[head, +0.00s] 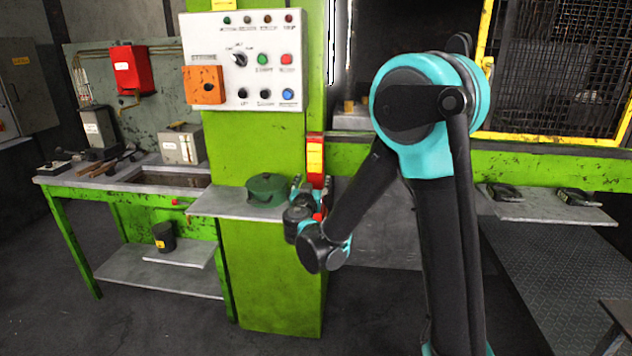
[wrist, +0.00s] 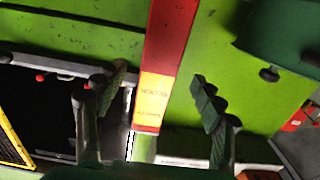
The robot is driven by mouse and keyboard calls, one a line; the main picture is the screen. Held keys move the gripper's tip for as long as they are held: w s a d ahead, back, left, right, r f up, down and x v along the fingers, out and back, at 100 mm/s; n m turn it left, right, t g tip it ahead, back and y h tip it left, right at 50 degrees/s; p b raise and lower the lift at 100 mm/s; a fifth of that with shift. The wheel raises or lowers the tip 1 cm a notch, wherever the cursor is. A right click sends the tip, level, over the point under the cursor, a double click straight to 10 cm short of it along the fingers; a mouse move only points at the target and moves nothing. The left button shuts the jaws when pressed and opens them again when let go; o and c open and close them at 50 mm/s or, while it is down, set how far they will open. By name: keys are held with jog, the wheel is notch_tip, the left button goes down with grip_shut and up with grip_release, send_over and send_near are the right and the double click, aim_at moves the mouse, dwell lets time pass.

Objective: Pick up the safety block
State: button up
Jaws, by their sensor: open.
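The safety block, a red upright bar with a yellow label (head: 315,160), stands at the right edge of the green press column, by the small grey shelf. It also shows in the wrist view (wrist: 170,45), running down from the top middle. My gripper (head: 311,198) is at the block's lower part in the head view, where my wrist partly hides the block. In the wrist view my gripper (wrist: 159,82) is open, with one dark finger on each side of the block and visible gaps between. I cannot tell how far the fingertips are from it in depth.
A dark green lidded pot (head: 267,189) sits on the grey shelf (head: 225,205), close left of my gripper. A control panel (head: 243,60) is above on the green column (head: 265,270). A workbench (head: 130,180) stands left. The floor in front is clear.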

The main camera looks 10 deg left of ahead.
aim_at(315, 174)
jog(key=shift+w+d+r, duration=0.1)
jog(key=shift+w+d, duration=0.05)
jog(key=shift+w, duration=3.3)
grip_shut()
